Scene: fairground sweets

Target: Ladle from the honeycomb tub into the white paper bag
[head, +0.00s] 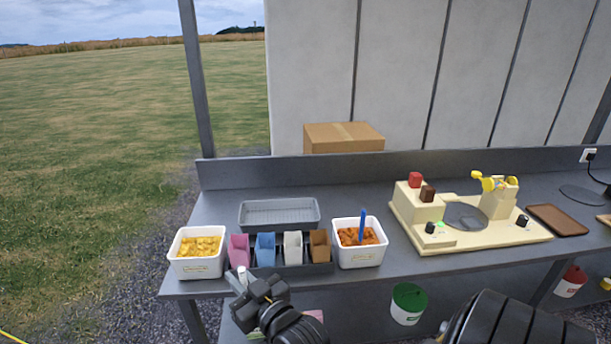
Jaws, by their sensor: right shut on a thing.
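The white paper bag (292,247) stands open in a dark rack, between a blue bag (265,250) and a brown bag (319,245). A white tub (201,267) of yellow chunks stands at the left, and another white tub (360,257) of orange-brown pieces at the right has a blue handle (362,226) upright in it. The labels are too small to read. My right gripper (240,284) is at the counter's front edge, below the pink bag and right of the yellow tub. It is shut on a small pale thing (242,274), mostly hidden. My left gripper is out of view.
A pink bag (238,250) is at the rack's left end. An empty grey tray (279,213) lies behind the bags. A cream machine (460,222) fills the right of the counter, with a brown tray (557,220) beside it. A green-topped bucket (408,303) stands below.

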